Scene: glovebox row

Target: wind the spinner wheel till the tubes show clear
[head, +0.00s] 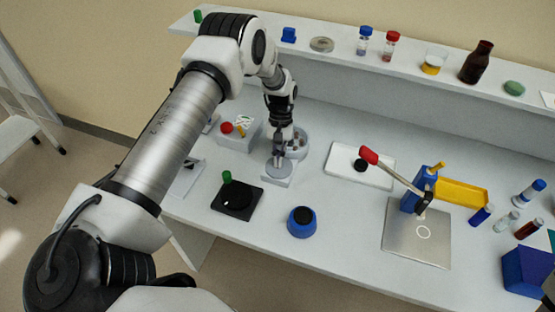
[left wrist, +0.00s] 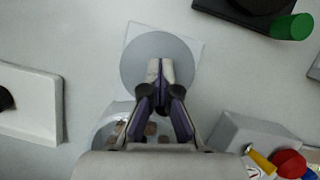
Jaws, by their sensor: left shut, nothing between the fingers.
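The spinner wheel appears to be a flat grey disc (head: 277,171) on a pale square base; it also shows in the left wrist view (left wrist: 150,45). A round pale bowl (head: 301,151) adjoins the base and also shows in the left wrist view (left wrist: 96,140). It holds several brownish pieces (left wrist: 138,131), probably the tubes, which do not look clear. My left gripper (head: 279,156) is shut and empty, pointing down over the disc's edge nearest the bowl. I cannot tell whether its tips touch the disc. My fingers hide part of the disc and bowl.
A black device (head: 237,199) with a green knob and a blue round pot (head: 301,222) stand in front. A grey box (head: 237,137) with red and yellow items is close on the left. A white plate (head: 345,172) and a red-handled lever press (head: 402,178) are right. A shelf (head: 335,62) runs behind.

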